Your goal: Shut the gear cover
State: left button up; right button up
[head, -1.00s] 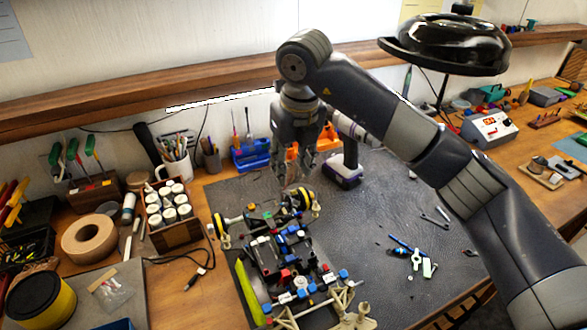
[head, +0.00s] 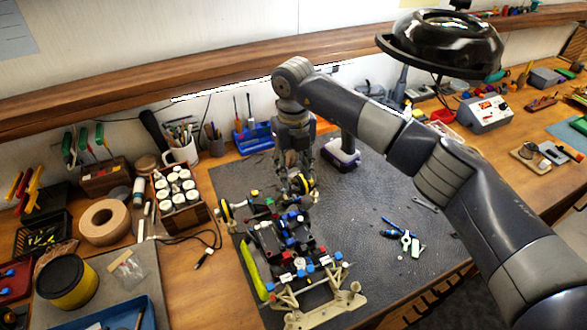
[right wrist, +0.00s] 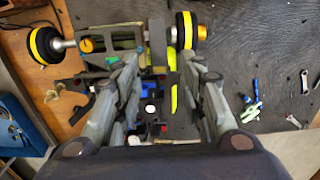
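The RC car chassis (head: 285,240) lies on the dark mat, with black, blue, red and white parts. Its far axle carries two black-and-yellow wheels, the left wheel (head: 225,211) and the right wheel (head: 303,184). My right gripper (head: 295,178) points down over the far end of the car, close to the right wheel. In the right wrist view its two fingers (right wrist: 160,68) are apart, with no object visibly clamped between them. A grey-green housing (right wrist: 122,42) lies by the axle ahead of them. I cannot tell for sure which part is the gear cover. My left gripper is out of view.
A yellow-green strip (head: 252,268) lies along the car's left side. A purple-based power tool (head: 341,155) stands behind the gripper. Small blue and white tools (head: 404,238) lie on the mat (head: 375,190) at right. A bottle box (head: 180,214) stands left.

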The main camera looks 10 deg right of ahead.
jog(key=shift+f, duration=1)
jog(key=shift+c, duration=0.4)
grip_shut()
